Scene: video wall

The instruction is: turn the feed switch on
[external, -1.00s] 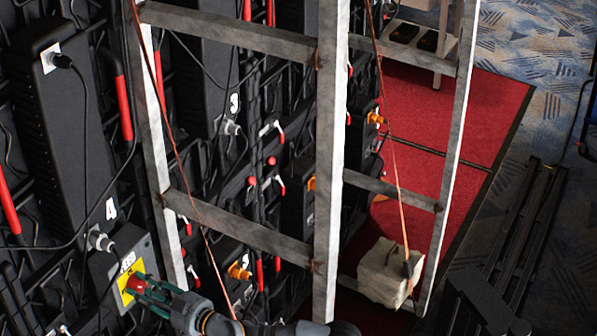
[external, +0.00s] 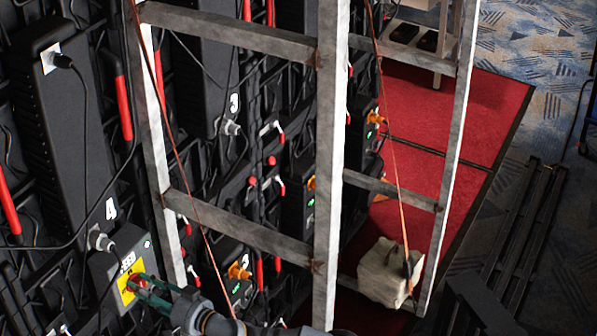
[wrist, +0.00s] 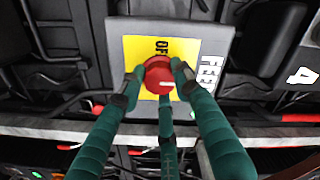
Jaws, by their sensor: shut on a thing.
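The feed switch is a grey box (external: 112,262) with a yellow plate and a "FEED" label, at the lower left of the external view. Its red knob (wrist: 160,78) is in the middle of the wrist view. A white mark shows on the knob, and part of the word "OFF" shows on the yellow plate (wrist: 137,50) beside it. My gripper (wrist: 158,76) has green fingers and is shut on the red knob, with fingers around its sides. The fingers hide part of the plate's lettering.
A metal frame (external: 327,150) stands in front of the dark panels, close to my arm. Cables hang on the panels. Small green lights (external: 236,288) glow there.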

